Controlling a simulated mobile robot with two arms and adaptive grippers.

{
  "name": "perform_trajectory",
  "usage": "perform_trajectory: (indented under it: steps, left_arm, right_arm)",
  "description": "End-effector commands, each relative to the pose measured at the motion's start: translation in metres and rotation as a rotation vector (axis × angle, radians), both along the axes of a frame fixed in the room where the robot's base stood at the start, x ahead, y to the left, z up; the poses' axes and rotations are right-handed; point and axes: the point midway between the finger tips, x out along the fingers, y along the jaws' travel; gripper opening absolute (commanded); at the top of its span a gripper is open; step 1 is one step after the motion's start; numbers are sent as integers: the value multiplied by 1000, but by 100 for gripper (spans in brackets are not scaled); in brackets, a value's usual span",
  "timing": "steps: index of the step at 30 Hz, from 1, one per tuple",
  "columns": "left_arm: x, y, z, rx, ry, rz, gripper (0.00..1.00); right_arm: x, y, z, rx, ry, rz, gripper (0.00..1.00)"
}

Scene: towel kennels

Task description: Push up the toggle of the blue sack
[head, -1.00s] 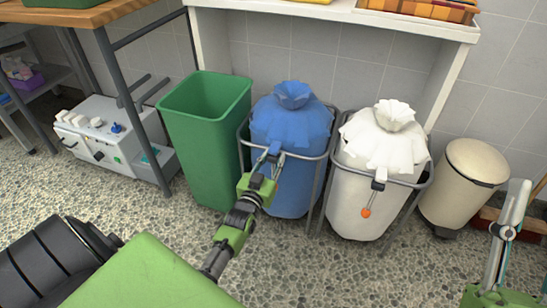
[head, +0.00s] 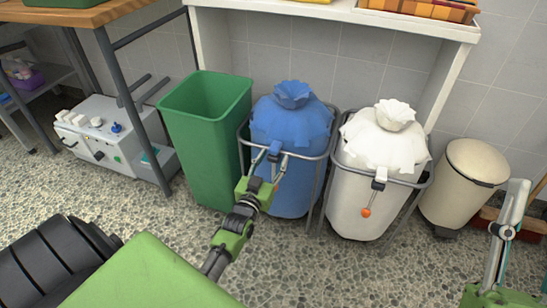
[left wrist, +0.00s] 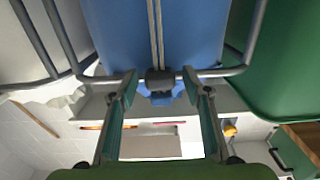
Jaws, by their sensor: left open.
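The blue sack (head: 290,125) stands in a grey wire frame, its gathered top tied up. Its dark toggle (head: 274,149) sits at the front by the frame's ring. In the left wrist view the toggle (left wrist: 160,80) lies between my fingertips, with two pale cords (left wrist: 156,30) running from it along the sack (left wrist: 185,30). My left gripper (head: 270,163) is open at the sack's front, with one finger on each side of the toggle. In the left wrist view the left gripper (left wrist: 160,88) shows gaps beside the toggle.
A green bin (head: 207,140) stands close on the left. A white sack (head: 375,190) in its own frame, with an orange-ended cord, stands on the right. The blue sack's frame ring (left wrist: 215,72) runs close to my fingertips. A beige pedal bin (head: 462,185) is further right.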

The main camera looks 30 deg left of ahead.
Motion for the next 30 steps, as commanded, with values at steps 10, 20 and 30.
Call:
perform_trajectory:
  steps: [10,20,30]
  left_arm:
    - [-46,-11,0,0,1,1,44]
    - [-86,-20,0,0,0,1,44]
    - [-103,-24,0,0,0,0,44]
  right_arm:
    - [0,0,0,0,0,0,36]
    - [0,0,0,-1,0,-1,36]
    - [0,0,0,0,-1,-1,36]
